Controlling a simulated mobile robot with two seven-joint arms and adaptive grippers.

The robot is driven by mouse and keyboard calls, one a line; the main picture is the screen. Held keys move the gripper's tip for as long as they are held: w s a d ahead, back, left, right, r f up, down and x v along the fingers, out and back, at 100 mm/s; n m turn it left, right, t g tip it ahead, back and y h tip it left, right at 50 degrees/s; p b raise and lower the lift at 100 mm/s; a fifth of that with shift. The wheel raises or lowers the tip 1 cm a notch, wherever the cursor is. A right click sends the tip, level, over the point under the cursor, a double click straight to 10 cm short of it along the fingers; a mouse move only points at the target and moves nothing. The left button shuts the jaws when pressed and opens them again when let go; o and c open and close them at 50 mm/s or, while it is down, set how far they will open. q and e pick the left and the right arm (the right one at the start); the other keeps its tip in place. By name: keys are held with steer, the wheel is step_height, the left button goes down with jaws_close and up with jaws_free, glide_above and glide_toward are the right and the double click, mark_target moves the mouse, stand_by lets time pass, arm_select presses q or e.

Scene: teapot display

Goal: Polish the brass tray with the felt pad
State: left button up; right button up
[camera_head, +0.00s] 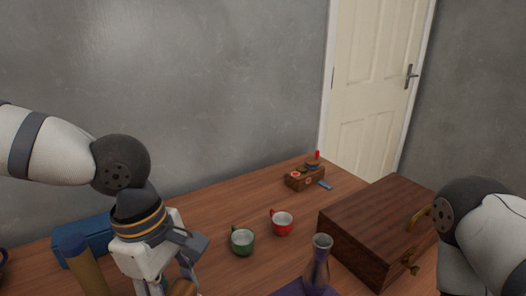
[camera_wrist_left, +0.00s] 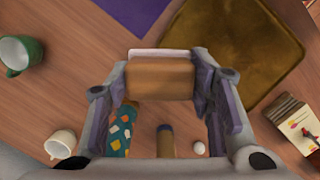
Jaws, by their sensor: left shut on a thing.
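The felt pad (camera_wrist_left: 160,78), a brown block with a pale layer along its far edge, is between the fingers of my left gripper (camera_wrist_left: 163,92), which is shut on it. In the head view my left gripper (camera_head: 168,288) points down at the bottom edge, with a bit of the brown block (camera_head: 184,289) showing. The brass tray (camera_wrist_left: 245,45), a dark golden square, lies on the table at the upper right of the left wrist view. The pad is at the tray's left edge in that view; I cannot tell whether they touch. My right gripper is out of view.
A green cup (camera_head: 242,242), a red cup (camera_head: 282,223), a vase (camera_head: 318,265) on a purple cloth (camera_wrist_left: 125,15) and a wooden chest (camera_head: 375,228) stand on the table. A white cup (camera_wrist_left: 60,144), a patterned item (camera_wrist_left: 121,130) and a card stack (camera_wrist_left: 292,122) are near my left gripper.

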arm_select(q)
steer(key=a+f+m, duration=0.1)
steer(key=m, duration=0.4)
steer(key=a+f+m+y, duration=0.1)
steer(key=a+m, duration=0.1)
steer(key=m, duration=0.3)
steer(key=a+f+m+g, duration=0.1)
steer(key=m, duration=0.3)
steer(key=shift+w+a+m+y, duration=0.15)
steer(key=shift+w+m+y, duration=0.2)
steer(key=shift+m+y, duration=0.05)
